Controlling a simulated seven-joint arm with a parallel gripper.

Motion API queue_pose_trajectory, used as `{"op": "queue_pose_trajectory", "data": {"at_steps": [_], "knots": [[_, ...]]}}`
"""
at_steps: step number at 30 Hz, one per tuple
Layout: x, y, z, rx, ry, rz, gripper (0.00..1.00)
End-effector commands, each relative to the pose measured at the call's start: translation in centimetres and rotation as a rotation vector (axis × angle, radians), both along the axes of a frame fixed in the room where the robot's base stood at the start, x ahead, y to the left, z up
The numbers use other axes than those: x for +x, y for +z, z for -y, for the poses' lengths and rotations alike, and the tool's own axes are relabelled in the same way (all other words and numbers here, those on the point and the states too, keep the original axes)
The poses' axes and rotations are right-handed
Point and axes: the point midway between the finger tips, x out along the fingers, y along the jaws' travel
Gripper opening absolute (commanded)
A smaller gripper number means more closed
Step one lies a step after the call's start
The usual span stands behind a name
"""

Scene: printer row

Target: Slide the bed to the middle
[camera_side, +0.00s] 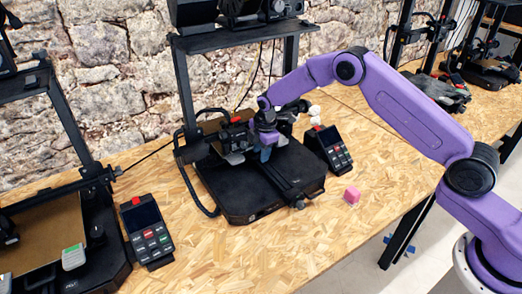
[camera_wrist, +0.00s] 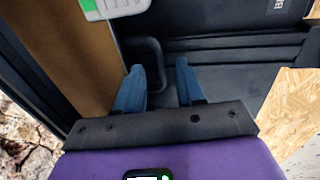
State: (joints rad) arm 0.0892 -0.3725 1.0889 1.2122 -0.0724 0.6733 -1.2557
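The printer bed (camera_wrist: 85,45) is a brown plate at the left of the wrist view. In the side view my arm and the printhead hide most of it, toward the back of the middle printer (camera_side: 250,195). A black loop-shaped tab (camera_wrist: 152,48) sticks out beside the bed's edge. My gripper (camera_wrist: 160,68) points down over the printer, its blue fingers apart on either side of this tab. The left finger looks close to the tab; a gap shows toward the right finger. In the side view my gripper (camera_side: 265,153) is low over the printer base.
A grey and green piece (camera_wrist: 115,8) lies on the bed. Another printer (camera_side: 60,225) and control box (camera_side: 147,232) stand at left. The front table (camera_side: 265,260) is clear.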

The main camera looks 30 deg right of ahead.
Motion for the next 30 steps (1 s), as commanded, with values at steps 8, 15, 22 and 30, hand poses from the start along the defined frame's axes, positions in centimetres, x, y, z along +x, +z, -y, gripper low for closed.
{"op": "queue_pose_trajectory", "data": {"at_steps": [8,15,22,30], "knots": [[0.0,0.0,0.0,0.000,0.000,0.001,0.22],[0.0,0.0,0.0,0.000,0.000,0.001,0.00],[-1.2,0.0,0.0,-0.001,0.001,-0.001,0.00],[-4.4,0.1,-0.1,-0.001,0.002,-0.001,0.00]]}}
